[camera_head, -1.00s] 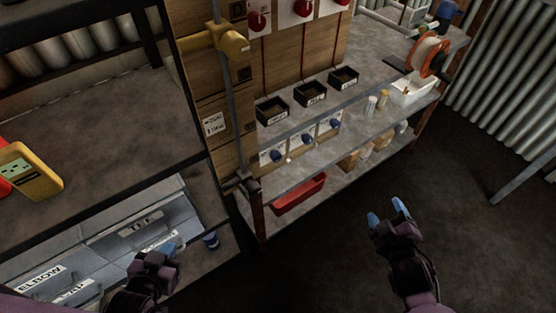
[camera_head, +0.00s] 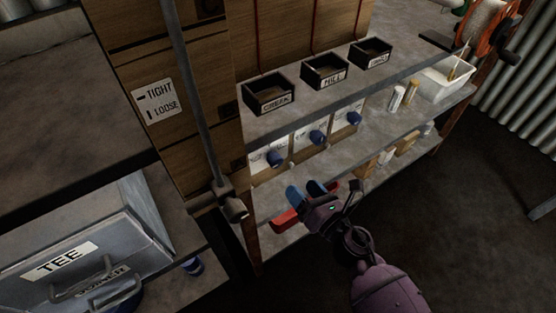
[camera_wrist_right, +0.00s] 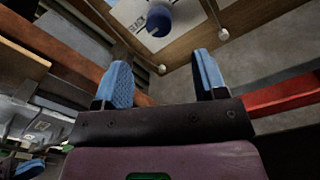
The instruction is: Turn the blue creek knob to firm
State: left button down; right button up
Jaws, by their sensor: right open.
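The blue creek knob (camera_head: 274,158) sticks out from a white plate under the shelf, below the bin labelled CREEK (camera_head: 270,94). It is the left one of three blue knobs in a row. My right gripper (camera_head: 305,191) is open and empty, below and slightly right of the creek knob, apart from it. In the right wrist view, a blue knob (camera_wrist_right: 159,20) on a white dial plate shows beyond and above the two open fingers (camera_wrist_right: 165,72). My left gripper does not show clearly.
Two more blue knobs, under the MILL bin (camera_head: 317,136) and the third bin (camera_head: 353,118), stand to the right. A red tray (camera_head: 287,221) lies on the lower shelf behind my right gripper.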

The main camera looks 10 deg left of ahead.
aim_at(279, 163)
jog(key=b+x, duration=0.1)
jog(key=x, duration=0.8)
jog(key=shift+a+f, duration=0.1)
jog(key=shift+a, duration=0.1)
jog(key=shift+w+a, duration=0.4)
jog(key=shift+w, duration=0.15)
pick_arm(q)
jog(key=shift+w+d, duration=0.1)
pick_arm(e)
jog(key=shift+w+a, duration=0.2)
jog(key=shift+c, duration=0.2)
jog(key=shift+n, duration=0.3)
jog(key=c, duration=0.9)
